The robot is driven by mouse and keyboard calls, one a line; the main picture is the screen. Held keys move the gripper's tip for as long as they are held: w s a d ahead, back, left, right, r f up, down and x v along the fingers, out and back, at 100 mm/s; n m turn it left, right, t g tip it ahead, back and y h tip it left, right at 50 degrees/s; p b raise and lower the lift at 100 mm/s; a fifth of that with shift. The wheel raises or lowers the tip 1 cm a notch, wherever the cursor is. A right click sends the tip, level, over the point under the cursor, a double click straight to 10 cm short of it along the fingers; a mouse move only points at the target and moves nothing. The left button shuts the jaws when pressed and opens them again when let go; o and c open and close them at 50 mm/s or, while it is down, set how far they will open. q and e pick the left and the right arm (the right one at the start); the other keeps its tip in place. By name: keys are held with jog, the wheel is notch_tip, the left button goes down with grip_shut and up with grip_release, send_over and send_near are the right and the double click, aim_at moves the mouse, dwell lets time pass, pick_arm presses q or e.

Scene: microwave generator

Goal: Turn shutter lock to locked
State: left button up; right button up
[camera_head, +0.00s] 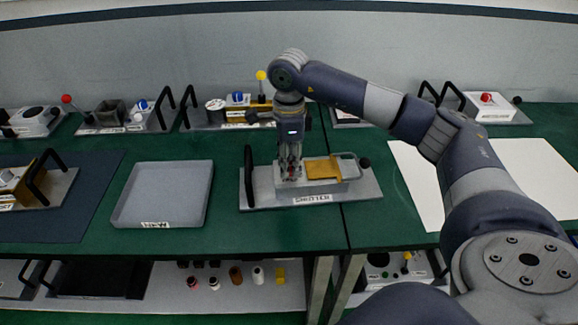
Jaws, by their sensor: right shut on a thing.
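The shutter module, a grey plate (358,191) labelled SHUTTER, lies on the green table just right of centre in the head view. It carries a raised block with a yellow-tan flap (323,168), a dark knob (365,162) at its right end and a black handle (248,165) at its left. My right gripper (290,172) points straight down over the left part of the block and is shut on a small part there. The fingers hide most of that part, so I cannot tell the lock's orientation. My left gripper is not in view.
An empty grey tray (120,209) lies left of the module. Several other modules with handles and knobs stand along the back wall. A white sheet (412,190) covers the table at right. A shelf below (215,302) holds small parts.

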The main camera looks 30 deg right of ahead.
jog(key=shift+n+b, duration=0.45)
jog(key=shift+n, duration=0.55)
jog(key=o, duration=1.1)
jog(key=shift+r, duration=0.1)
notch_tip(320, 180, up, 12)
jog(key=shift+f, duration=0.1)
jog(key=shift+f, duration=0.1)
